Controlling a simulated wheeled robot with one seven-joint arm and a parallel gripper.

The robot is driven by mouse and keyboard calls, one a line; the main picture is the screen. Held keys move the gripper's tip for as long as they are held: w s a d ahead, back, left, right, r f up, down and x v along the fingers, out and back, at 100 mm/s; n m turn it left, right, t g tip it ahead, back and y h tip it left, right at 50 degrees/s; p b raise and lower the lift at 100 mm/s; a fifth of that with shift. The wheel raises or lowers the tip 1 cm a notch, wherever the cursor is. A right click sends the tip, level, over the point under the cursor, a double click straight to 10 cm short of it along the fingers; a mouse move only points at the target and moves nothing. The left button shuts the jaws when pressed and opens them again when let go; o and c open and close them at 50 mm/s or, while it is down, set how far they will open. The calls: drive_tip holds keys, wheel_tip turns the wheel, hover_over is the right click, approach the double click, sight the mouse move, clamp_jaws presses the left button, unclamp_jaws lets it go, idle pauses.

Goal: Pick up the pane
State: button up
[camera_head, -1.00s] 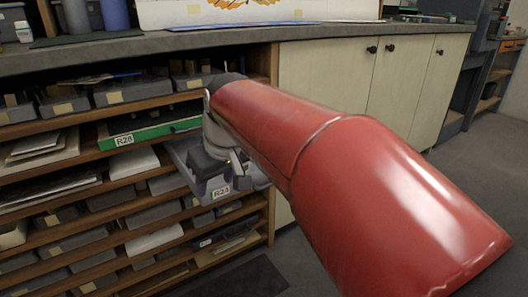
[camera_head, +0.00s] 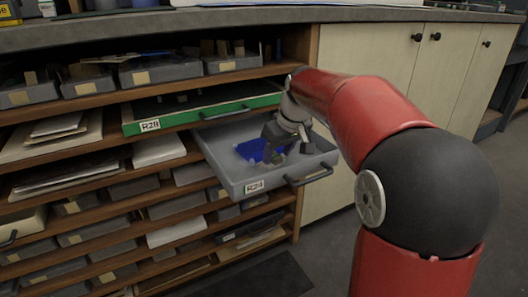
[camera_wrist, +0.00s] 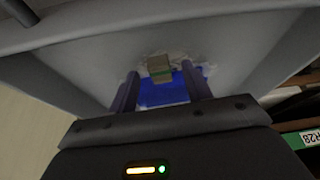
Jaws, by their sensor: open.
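A blue pane (camera_head: 250,150) lies inside the pulled-out grey drawer labelled R24 (camera_head: 218,165). It also shows in the wrist view (camera_wrist: 165,94), between and below the fingers, its edges partly hidden by them. My gripper (camera_wrist: 162,82) is open and points down into the drawer, with one finger at each side of the visible blue. In the head view my gripper (camera_head: 273,152) covers the right part of the pane. I cannot tell whether the fingers touch the pane. A small tan block with a green band (camera_wrist: 159,68) sits at the pane's edge.
The drawer's walls enclose my gripper, and its dark handle (camera_head: 308,175) is at the front right. A green-fronted drawer labelled R28 (camera_head: 190,118) sits just above and to the left. The counter (camera_head: 150,33) overhangs the shelves. The floor at the right is open.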

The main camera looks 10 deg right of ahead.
drive_tip(key=shift+w+a+f, duration=0.1)
drive_tip(key=shift+f, duration=0.2)
drive_tip(key=shift+c, duration=0.4)
clamp_jaws()
drive_tip(key=shift+r, duration=0.1)
